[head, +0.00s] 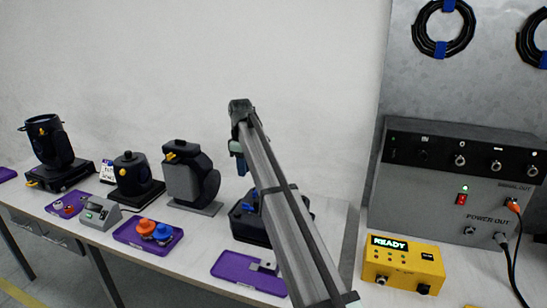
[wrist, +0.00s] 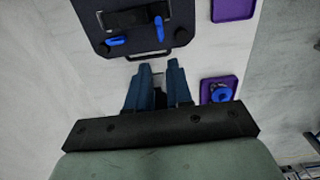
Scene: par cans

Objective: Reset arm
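My gripper (head: 243,170) hangs from the end of my raised arm in the head view, pointing down above the table. In the wrist view its two blue fingers (wrist: 161,72) stand apart with a gap between them, and nothing shows in the gap. A black device base (wrist: 145,25) with blue parts lies ahead of the fingertips in the wrist view. In the head view this base (head: 248,222) is partly hidden behind my arm.
Several black lamp units, such as one at the far left (head: 52,150), line the white table. Purple trays (head: 150,238) sit in front. A yellow "READY" box (head: 405,266) and a grey power box (head: 450,185) with cables stand right.

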